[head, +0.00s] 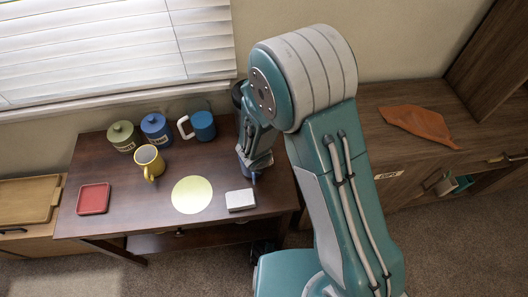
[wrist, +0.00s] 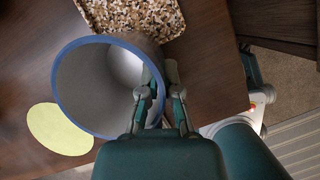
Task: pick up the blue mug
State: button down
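In the head view a blue mug (head: 204,126) with a white handle on its left stands upright at the back of the dark desk. My gripper (head: 252,172) is low over the desk's right part, to the right of and nearer than that mug. In the wrist view a round blue-rimmed cup (wrist: 85,85) with a grey inside is close to the camera. My fingers (wrist: 160,104) are at its right rim, a narrow gap between them. I cannot tell whether they grip it, or whether it is the same mug. My arm hides much of this area in the head view.
A yellow mug (head: 149,162), green canister (head: 122,136), blue canister (head: 156,130) and red tray (head: 93,199) stand on the left. A pale yellow disc (head: 192,195) and a white-topped box (head: 240,200) lie near the front. The desk (head: 135,207) has bare space between them.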

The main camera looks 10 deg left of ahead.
jog(key=shift+s+a+r, duration=0.1)
jog(key=shift+s+r, duration=0.15)
jog(key=shift+s, duration=0.25)
jog(key=shift+s+a+r, duration=0.1)
jog(key=shift+s+r, duration=0.1)
jog(key=shift+s, duration=0.25)
notch_tip(320, 180, up, 13)
